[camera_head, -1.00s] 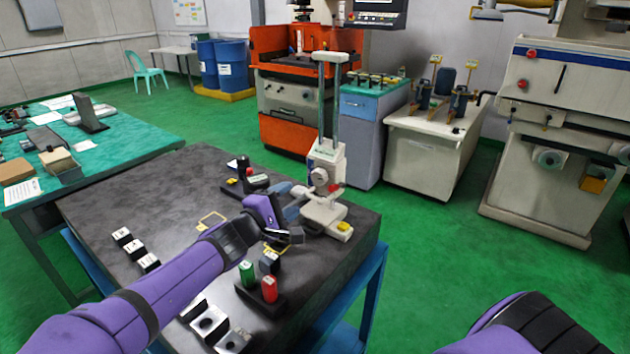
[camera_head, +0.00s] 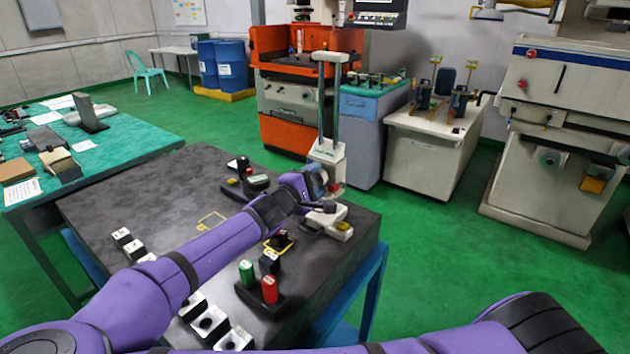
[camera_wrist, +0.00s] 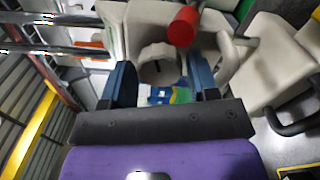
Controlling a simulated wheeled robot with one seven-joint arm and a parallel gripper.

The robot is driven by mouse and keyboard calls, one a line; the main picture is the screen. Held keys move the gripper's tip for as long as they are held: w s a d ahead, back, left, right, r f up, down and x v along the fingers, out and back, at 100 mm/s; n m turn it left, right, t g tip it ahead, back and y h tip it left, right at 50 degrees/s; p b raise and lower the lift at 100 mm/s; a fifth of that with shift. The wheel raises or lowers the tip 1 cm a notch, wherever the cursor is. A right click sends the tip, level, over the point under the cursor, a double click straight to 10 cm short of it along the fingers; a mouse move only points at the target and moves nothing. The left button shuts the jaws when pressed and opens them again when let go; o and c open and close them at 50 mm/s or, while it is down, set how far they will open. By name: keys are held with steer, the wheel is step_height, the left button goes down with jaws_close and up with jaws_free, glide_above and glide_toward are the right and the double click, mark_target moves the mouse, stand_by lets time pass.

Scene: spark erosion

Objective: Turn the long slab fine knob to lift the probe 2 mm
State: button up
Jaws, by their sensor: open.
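The white measuring stand (camera_head: 328,152) with two upright columns is on the right part of the dark granite table. My gripper (camera_head: 322,186) is at its front and hides most of the stand's lower body there. In the wrist view a round cream knob (camera_wrist: 157,66) with a dark mark shows between the two blue fingers of my gripper (camera_wrist: 160,72). The fingers are open, one on each side of the knob, with gaps visible; I cannot tell how deep they reach. A red knob (camera_wrist: 182,27) sits just above it. The probe cannot be made out.
A green cylinder (camera_head: 247,273) and a red cylinder (camera_head: 269,288) stand in a dark holder near the table's front edge. Several marked blocks (camera_head: 211,321) lie at the front left. A small dark fixture (camera_head: 255,183) stands left of my gripper.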

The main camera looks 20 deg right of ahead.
steer(key=c, duration=0.6)
steer(key=shift+c, duration=0.2)
steer(key=shift+m, duration=0.3)
steer(key=m, duration=0.5)
steer(key=shift+m, duration=0.3)
steer(key=m, duration=0.6)
steer(key=shift+m, duration=0.3)
steer(key=shift+f, duration=0.1)
steer(key=o, duration=0.6)
